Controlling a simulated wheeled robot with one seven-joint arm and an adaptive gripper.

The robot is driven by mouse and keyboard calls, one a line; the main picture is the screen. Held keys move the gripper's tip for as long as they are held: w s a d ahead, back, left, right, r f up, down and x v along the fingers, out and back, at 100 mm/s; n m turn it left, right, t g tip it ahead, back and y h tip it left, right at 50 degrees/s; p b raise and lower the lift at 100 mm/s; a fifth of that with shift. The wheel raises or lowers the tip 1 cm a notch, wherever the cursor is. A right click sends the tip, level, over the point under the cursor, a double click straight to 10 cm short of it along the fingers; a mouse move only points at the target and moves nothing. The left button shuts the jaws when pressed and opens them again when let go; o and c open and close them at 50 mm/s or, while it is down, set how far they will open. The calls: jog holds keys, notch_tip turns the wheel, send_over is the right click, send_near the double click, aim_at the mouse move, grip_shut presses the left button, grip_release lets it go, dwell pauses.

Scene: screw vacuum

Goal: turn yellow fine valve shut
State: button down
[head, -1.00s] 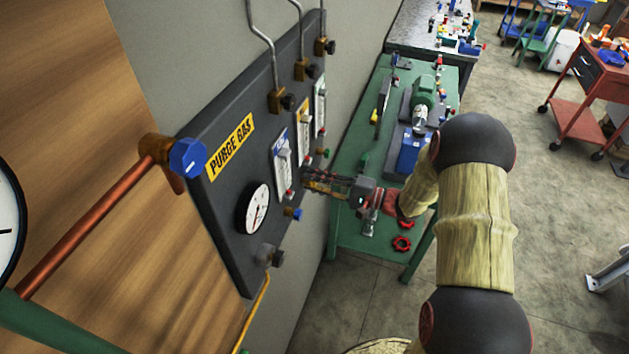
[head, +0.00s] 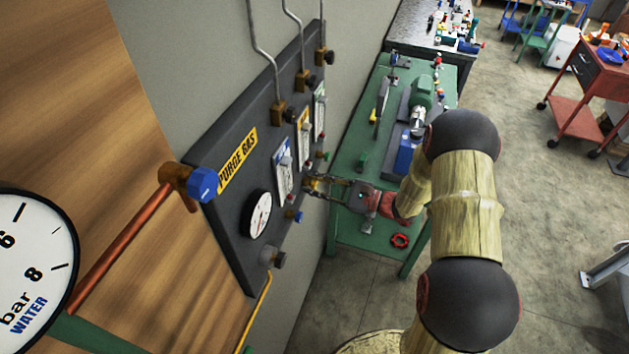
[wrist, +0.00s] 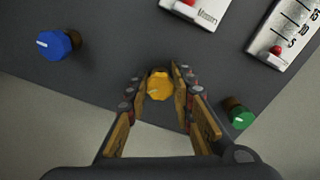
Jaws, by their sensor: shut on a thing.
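The yellow fine valve (wrist: 159,86) is a small yellow knob with a pale mark, near the lower edge of the dark purge gas panel (head: 233,220). My gripper (wrist: 159,88) has its two fingers on either side of the knob, shut on it. In the head view my gripper (head: 312,184) reaches the panel from the right, and its fingers mostly hide the knob.
A blue knob (wrist: 58,44) is left of the yellow one and a green knob (wrist: 239,115) is to its right. Flow meters (head: 284,170) stand above. A gauge (head: 260,215) is at the left. A green bench (head: 345,200) stands behind my gripper.

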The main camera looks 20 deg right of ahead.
jog(key=m+p, duration=0.3)
jog(key=m, duration=0.2)
jog(key=shift+f+m+p, duration=0.1)
jog(key=shift+m+p, duration=0.55)
jog(key=shift+m, duration=0.85)
jog(key=c, duration=1.5)
grip_release()
jog(key=v, duration=1.2)
jog(key=shift+w, duration=0.1)
